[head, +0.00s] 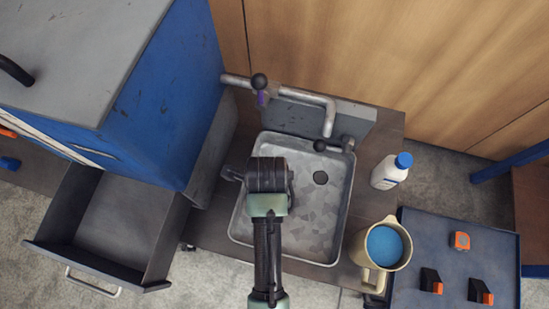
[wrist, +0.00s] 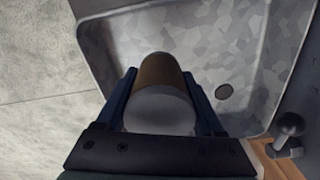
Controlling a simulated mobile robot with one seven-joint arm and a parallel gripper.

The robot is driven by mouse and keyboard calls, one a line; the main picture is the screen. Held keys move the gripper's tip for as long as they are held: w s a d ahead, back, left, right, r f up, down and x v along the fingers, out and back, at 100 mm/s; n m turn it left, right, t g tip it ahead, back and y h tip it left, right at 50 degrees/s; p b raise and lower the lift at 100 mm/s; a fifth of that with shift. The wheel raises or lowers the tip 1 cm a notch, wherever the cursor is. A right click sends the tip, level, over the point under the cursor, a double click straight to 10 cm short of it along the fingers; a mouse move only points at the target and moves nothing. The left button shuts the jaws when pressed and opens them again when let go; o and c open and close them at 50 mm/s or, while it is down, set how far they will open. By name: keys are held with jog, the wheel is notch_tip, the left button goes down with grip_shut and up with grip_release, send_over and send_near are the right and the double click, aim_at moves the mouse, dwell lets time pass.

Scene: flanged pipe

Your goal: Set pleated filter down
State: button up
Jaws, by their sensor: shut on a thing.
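My gripper (wrist: 159,76) is shut on the pleated filter (wrist: 160,92) in the wrist view. The filter is a short cylinder with a brown side and a pale grey end, held between the two dark blue fingers. Pleats cannot be made out. It is held over the near part of the metal sink (wrist: 205,30); whether it touches the basin I cannot tell. In the head view my arm reaches over the left side of the sink (head: 325,222), and the filter and fingertips are hidden beneath my wrist.
A tap (head: 329,118) and drain (head: 320,178) are at the sink. To the right stand a white bottle with blue cap (head: 390,172), a beige mug (head: 371,280) and a dark tray (head: 455,275) with orange-black pieces. An open drawer (head: 112,215) juts out at left.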

jog(key=shift+f+b, duration=0.6)
jog(key=shift+f, duration=2.95)
jog(key=shift+f, duration=0.2)
jog(key=o, duration=1.5)
jog(key=shift+c, duration=0.2)
notch_tip(320, 180, up, 12)
jog(key=p, duration=0.2)
jog(key=shift+r+p, duration=0.2)
jog(key=shift+p, duration=0.1)
